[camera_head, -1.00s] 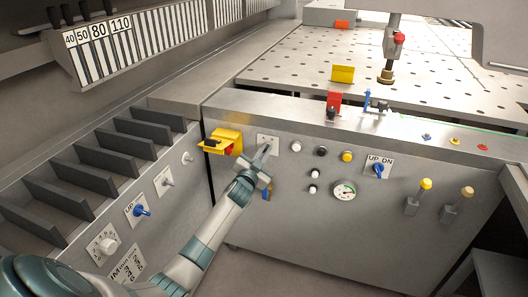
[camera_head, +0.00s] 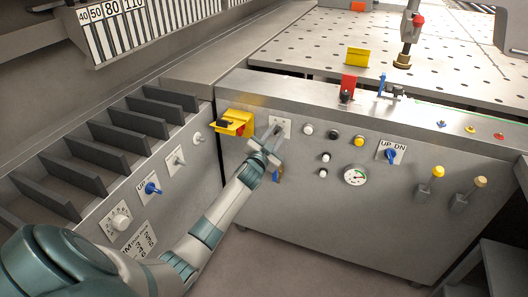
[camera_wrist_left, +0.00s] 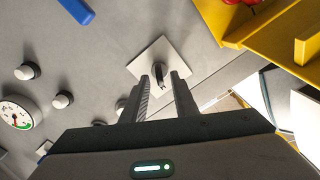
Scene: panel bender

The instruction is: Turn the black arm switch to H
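The black arm switch (camera_wrist_left: 159,75) is a small black lever on a white square plate (camera_wrist_left: 158,57) in the left wrist view. In the head view the plate (camera_head: 286,129) is on the front panel, right of the yellow box, partly covered by my left gripper. My left gripper (camera_head: 270,135) is at the plate. In the left wrist view its two fingers (camera_wrist_left: 162,90) are apart, with the switch lever showing between their tips. I cannot tell whether they touch it. The plate's letters are not readable. My right gripper is not in view.
A yellow box with a red part (camera_head: 237,122) juts out just left of the plate. A blue handle (camera_head: 277,174) is below it. Several buttons and a gauge (camera_head: 355,176) are to the right. A side panel with knobs (camera_head: 119,222) stands on the left.

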